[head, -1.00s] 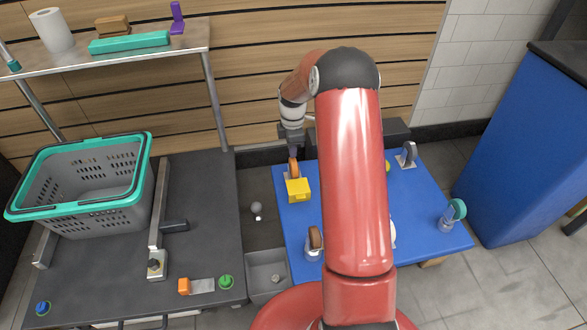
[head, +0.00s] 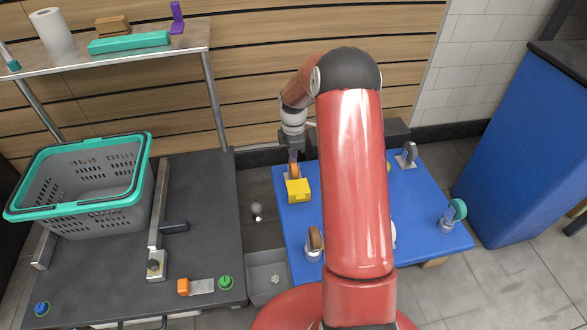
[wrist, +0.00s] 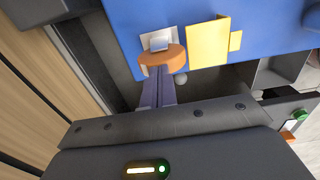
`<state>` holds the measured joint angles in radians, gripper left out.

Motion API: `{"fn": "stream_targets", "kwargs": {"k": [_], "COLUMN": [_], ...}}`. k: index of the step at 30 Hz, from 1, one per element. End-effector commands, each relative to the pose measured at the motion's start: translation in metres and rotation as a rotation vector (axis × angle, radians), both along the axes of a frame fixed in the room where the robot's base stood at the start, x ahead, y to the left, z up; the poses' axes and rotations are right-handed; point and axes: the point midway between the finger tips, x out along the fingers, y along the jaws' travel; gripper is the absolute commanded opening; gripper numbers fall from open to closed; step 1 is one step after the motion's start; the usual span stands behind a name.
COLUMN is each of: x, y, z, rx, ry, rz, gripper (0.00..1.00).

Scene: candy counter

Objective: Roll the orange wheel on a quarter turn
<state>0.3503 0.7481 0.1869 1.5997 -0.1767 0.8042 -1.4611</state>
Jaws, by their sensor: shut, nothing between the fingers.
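The orange wheel (head: 294,170) stands on a pale mount at the far left corner of the blue board (head: 432,203), behind the yellow block (head: 299,190). In the wrist view the orange wheel (wrist: 163,58) sits edge-up in front of its mount, with the yellow block (wrist: 208,42) to its right. My gripper (head: 293,156) comes down at the wheel's far side. In the wrist view my gripper's two fingers (wrist: 157,80) are together, empty, with their tips at the wheel's rim. I cannot tell whether they touch it.
My arm hides the board's middle. A dark counter with a grey basket (head: 90,190) stands to the left. A wooden slatted wall is close behind my gripper.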

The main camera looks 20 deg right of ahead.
Motion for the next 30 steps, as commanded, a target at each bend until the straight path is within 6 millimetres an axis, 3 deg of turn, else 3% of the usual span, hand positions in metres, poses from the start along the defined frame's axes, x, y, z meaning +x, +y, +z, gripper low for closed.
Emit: {"fn": "stream_targets", "kwargs": {"k": [13, 30], "x": [-0.024, -0.037], "y": [0.005, 0.007], "z": [-0.015, -0.017], "rx": [0.004, 0.000], "ry": [0.018, 0.000], "rz": [0.000, -0.001], "gripper": [0.00, 0.00]}}
